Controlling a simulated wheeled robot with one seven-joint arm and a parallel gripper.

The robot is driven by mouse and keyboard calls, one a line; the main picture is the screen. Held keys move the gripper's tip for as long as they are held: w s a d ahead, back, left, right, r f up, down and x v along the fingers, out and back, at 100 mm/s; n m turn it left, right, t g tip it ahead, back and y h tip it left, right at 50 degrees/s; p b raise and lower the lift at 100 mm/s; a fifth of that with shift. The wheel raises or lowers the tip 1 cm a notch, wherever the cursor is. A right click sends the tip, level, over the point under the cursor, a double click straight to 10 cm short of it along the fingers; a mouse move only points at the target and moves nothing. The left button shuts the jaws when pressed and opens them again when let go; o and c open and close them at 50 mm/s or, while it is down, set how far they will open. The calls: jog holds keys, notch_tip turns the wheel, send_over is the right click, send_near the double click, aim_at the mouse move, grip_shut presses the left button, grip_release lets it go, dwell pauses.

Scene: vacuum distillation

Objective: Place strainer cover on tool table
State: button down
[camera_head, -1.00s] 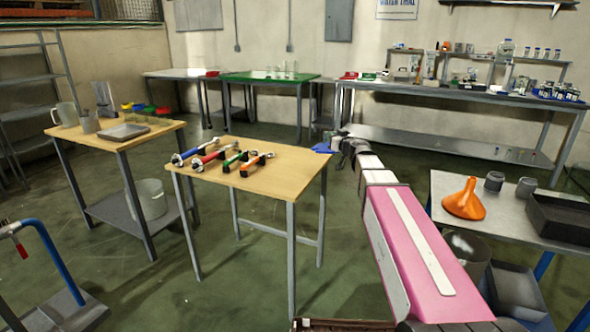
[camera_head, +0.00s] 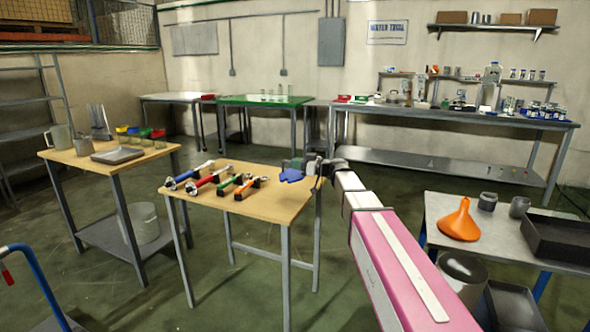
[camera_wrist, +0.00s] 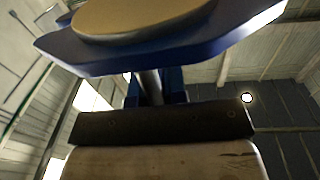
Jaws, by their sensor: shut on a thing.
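The strainer cover is a blue piece (camera_head: 291,176) at the end of my arm, seen over the back right part of the tool table. In the wrist view it is a blue plate (camera_wrist: 165,55) with a tan round disc on it, filling the top. My gripper (camera_head: 303,168) is shut on it; the fingertips are mostly hidden. The tool table (camera_head: 285,207) is wooden-topped with grey legs. I cannot tell whether the cover touches its top or hangs above it.
Several coloured-handled tools (camera_head: 209,180) lie on the left and middle of the tool table. Its front right is bare. A metal table with an orange funnel (camera_head: 459,221) and dark tray (camera_head: 560,238) stands at right. Another wooden table (camera_head: 75,153) stands at left.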

jog(key=shift+f, duration=3.9)
jog(key=c, duration=1.2)
grip_release()
jog(key=shift+f, duration=0.1)
jog(key=shift+o, duration=0.2)
